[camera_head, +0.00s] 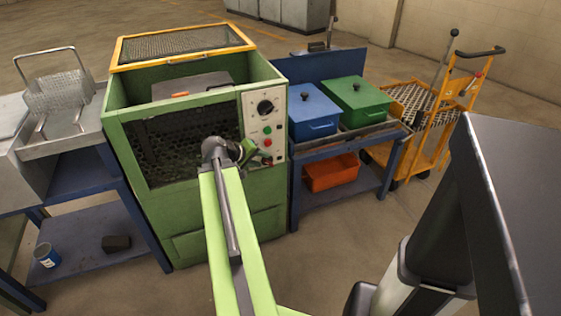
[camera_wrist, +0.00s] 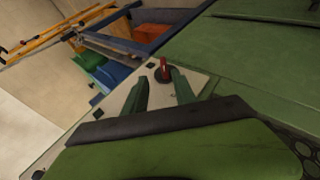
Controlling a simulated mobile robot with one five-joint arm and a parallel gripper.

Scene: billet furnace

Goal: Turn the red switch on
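The red switch (camera_wrist: 163,69) is a small red lever on a dark base, near one end of the pale control panel (camera_wrist: 204,82) in the wrist view. My gripper (camera_wrist: 161,78) is open, with its two green fingers on either side of the switch. I cannot tell whether they touch it. In the head view, my gripper (camera_head: 254,154) is at the lower part of the control panel (camera_head: 252,104) on the green furnace (camera_head: 122,140) and partly covers that area. The switch cannot be made out clearly there.
The panel also carries a black dial (camera_head: 265,107), a green button (camera_head: 267,130) and a red button (camera_head: 267,142). A blue box (camera_head: 314,112) and a green box (camera_head: 356,98) stand on the bench to the right. An orange trolley (camera_head: 440,125) is beyond.

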